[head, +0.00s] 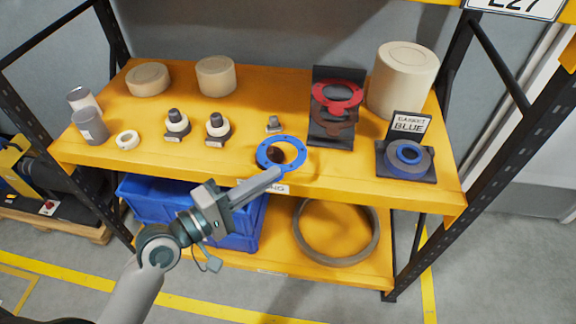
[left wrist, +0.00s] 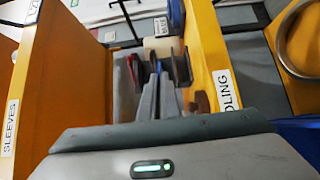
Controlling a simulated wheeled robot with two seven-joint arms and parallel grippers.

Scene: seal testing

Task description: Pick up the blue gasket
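The blue gasket (head: 295,160) is a flat ring with small holes, at the front edge of the yellow upper shelf. My left gripper (head: 277,173) reaches it from the lower left, with its fingertips on the ring's near rim. In the left wrist view the fingers (left wrist: 157,85) are close together, with a thin strip of the blue gasket (left wrist: 157,67) between them. The ring looks tilted and raised from the shelf, though its exact height is unclear. My right gripper is not in view.
A red gasket (head: 338,93) hangs on a dark stand. A blue-and-grey round fixture (head: 408,158) sits by the "GASKET BLUE" sign (head: 409,124). Fittings, cups and beige cylinders stand on the shelf (head: 232,105). Below are a blue crate (head: 244,236) and a large ring (head: 335,259).

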